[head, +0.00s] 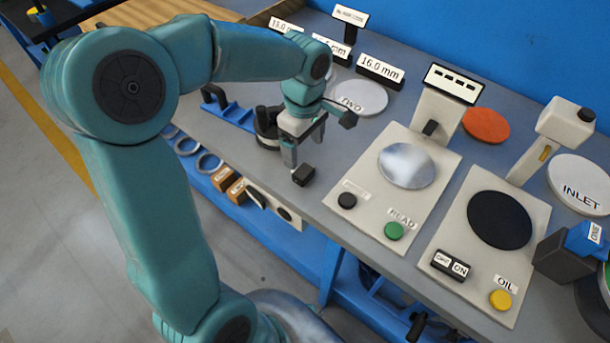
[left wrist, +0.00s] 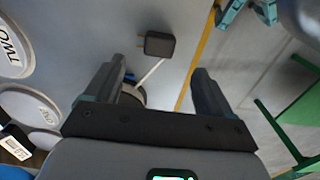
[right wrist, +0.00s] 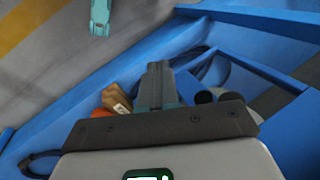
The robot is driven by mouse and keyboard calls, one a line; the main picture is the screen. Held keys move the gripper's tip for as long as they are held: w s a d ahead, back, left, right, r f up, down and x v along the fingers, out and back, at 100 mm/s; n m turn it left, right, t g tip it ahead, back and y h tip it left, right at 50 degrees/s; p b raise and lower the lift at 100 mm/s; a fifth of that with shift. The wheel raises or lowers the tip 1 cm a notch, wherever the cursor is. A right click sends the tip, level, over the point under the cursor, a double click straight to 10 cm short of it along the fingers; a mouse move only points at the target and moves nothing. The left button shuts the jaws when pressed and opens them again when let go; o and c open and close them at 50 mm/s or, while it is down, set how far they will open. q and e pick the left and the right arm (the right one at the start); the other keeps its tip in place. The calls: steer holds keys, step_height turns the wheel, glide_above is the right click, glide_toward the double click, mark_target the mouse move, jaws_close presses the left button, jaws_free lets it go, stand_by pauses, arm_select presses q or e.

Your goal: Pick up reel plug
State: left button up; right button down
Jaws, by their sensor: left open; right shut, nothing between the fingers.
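The reel plug looks to be the small dark block (head: 303,175) at the front edge of the bench. In the left wrist view the plug (left wrist: 160,43) lies just beyond the fingertips, and a pale cord runs from it to a dark round reel (left wrist: 130,96). The reel (head: 267,122) stands behind the left gripper in the head view, partly hidden. My left gripper (head: 303,148) is open and empty above the plug; its two fingers (left wrist: 158,70) are spread apart. My right gripper (right wrist: 157,68) is shut and empty, low by blue framework.
A tester with a silver disc (head: 407,165) and one with a black disc (head: 499,219) stand right of the plug. Thickness signs (head: 380,70) and a round plate marked TWO (head: 358,97) lie behind. Boxes (head: 224,179) and rings sit on the blue shelf below.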

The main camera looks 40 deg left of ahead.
mark_target(303, 171)
arm_select(q)
step_height(303, 171, down, 8)
steer(key=shift+a+f, duration=0.1)
steer(key=shift+f, duration=0.05)
steer(key=c, duration=1.1)
